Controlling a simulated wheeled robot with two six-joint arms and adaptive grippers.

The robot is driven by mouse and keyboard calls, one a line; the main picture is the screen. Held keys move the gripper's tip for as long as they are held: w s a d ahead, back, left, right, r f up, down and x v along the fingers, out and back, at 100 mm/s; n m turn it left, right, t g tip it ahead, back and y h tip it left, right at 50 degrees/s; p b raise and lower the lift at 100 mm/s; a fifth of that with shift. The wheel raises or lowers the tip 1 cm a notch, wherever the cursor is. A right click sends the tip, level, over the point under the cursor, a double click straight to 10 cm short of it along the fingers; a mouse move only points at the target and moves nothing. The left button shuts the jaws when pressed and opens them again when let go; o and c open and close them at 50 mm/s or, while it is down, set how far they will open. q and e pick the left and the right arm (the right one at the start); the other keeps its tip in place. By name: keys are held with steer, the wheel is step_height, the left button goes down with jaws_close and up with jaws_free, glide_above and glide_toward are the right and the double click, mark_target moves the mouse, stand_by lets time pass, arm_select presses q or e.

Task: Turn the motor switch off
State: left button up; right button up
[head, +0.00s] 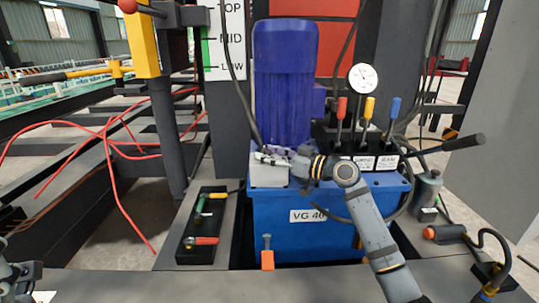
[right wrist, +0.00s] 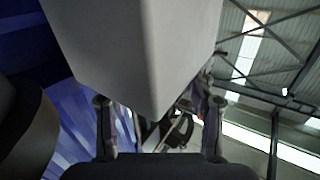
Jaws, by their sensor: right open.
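A blue motor (head: 285,85) stands on the blue tank labelled VG 46 (head: 285,225). A small pale grey box (head: 268,176) sits at the tank's top left, below the motor; it may be the switch box. My right gripper (head: 272,158) is at the upper part of this box, fingers pointing left. In the right wrist view the grey box (right wrist: 145,50) fills the top middle, and the open fingers (right wrist: 160,115) stand apart below it. A small dark and red part shows between them; I cannot tell what it is. My left gripper (head: 20,278) is only partly in view at the lower left edge.
Red, yellow and blue levers (head: 368,108) and a gauge (head: 362,78) stand right of the motor. A black tray (head: 203,228) with coloured-handled tools lies left of the tank. An orange-tipped part (head: 267,255) stands in front. Red hoses (head: 110,150) run at left.

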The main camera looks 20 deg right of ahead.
steer(key=v, duration=0.6)
steer(key=shift+s+d, duration=0.45)
steer(key=shift+s, duration=0.15)
